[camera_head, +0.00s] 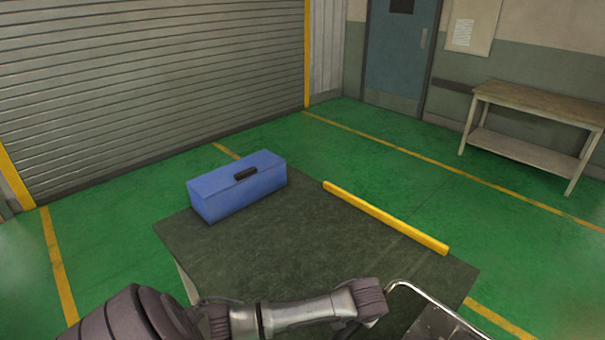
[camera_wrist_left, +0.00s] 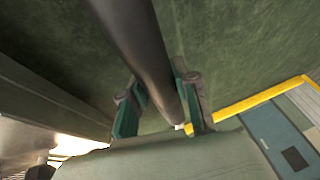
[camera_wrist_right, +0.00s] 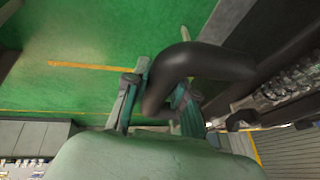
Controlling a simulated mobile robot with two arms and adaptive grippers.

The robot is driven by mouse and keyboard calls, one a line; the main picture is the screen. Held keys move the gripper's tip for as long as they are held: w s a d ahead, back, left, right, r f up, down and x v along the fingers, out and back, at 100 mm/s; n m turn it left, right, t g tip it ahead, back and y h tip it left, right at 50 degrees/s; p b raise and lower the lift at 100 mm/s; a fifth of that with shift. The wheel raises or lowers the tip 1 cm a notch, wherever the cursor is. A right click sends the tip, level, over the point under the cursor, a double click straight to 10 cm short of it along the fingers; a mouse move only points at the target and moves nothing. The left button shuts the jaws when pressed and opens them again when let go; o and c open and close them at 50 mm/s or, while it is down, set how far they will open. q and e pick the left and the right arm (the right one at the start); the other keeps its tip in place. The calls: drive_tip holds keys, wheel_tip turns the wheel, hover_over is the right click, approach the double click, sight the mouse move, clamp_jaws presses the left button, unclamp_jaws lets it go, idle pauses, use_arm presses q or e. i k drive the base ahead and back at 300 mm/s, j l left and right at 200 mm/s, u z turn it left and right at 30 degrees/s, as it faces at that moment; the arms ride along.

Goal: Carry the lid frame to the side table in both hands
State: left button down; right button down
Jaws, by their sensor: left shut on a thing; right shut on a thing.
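The lid frame (camera_head: 430,312) shows in part at the bottom right of the head view, as a thin bent metal tube beside a dark panel; the rest is cut off. In the left wrist view my left gripper (camera_wrist_left: 162,105) has its fingers on either side of a straight dark tube (camera_wrist_left: 135,40) of the frame, shut on it. In the right wrist view my right gripper (camera_wrist_right: 158,100) is shut on a bent dark tube (camera_wrist_right: 205,62) of the frame. The side table (camera_head: 550,100), wooden with a lower shelf, stands far right against the wall. Its top looks bare.
A blue toolbox (camera_head: 238,188) sits on a dark green mat-like surface (camera_head: 300,250) ahead. A yellow bar (camera_head: 385,217) lies along its right side. A blue door (camera_head: 398,55) and a roller shutter (camera_head: 150,80) are behind. Green floor (camera_head: 500,240) is open towards the side table.

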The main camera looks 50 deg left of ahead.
sight(316, 270)
drive_tip(key=j, duration=0.8)
drive_tip(key=i+j, duration=0.1)
drive_tip(key=j, duration=0.7)
drive_tip(key=i+j, duration=0.1)
drive_tip(key=j, duration=0.7)
